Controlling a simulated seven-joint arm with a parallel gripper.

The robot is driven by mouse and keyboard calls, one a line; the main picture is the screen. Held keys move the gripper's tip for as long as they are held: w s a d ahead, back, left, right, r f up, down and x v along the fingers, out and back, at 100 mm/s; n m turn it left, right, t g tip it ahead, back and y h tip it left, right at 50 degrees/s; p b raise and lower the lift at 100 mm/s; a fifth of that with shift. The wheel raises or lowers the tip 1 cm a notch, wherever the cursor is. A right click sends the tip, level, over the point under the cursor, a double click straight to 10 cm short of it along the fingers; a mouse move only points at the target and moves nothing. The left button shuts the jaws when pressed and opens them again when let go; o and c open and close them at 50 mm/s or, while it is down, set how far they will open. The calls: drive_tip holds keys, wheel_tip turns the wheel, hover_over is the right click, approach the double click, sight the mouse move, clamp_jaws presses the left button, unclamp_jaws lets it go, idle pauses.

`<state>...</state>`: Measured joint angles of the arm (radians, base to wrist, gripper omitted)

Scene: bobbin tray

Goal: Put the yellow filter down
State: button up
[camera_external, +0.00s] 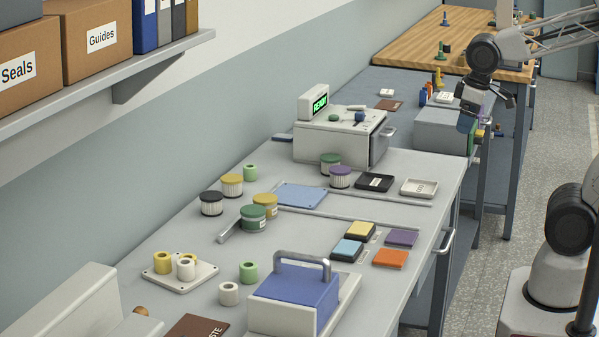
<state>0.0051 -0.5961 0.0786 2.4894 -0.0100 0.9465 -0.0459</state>
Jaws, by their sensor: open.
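Two round filters with yellow caps stand upright on the grey bench. One yellow filter (232,185) with a white pleated side is at the back left, near a black filter (211,203). The other yellow-capped filter (265,206) stands just behind a green-capped one (252,218), which partly hides it. My gripper (489,108) is at the upper right, above the grey box beyond the bench's far end, well away from both. It is open, and I see nothing held in it. Its fingertips are small and dark here.
Green (330,163) and purple (340,177) filters stand before a white machine (337,139). A blue mat (301,195), a black tray (374,182) and a white tray (419,188) lie mid-bench. Coloured pads, a blue handled box (295,296) and a bobbin tray (207,270) are nearer.

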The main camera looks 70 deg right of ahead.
drive_tip(key=shift+s+f+m, duration=0.2)
drive_tip(key=shift+s+f, duration=0.1)
drive_tip(key=shift+s, duration=0.3)
drive_tip(key=shift+s+f+m, duration=0.2)
drive_tip(key=shift+s+f, duration=0.05)
drive_tip(key=shift+s, duration=0.3)
idle(0.5)
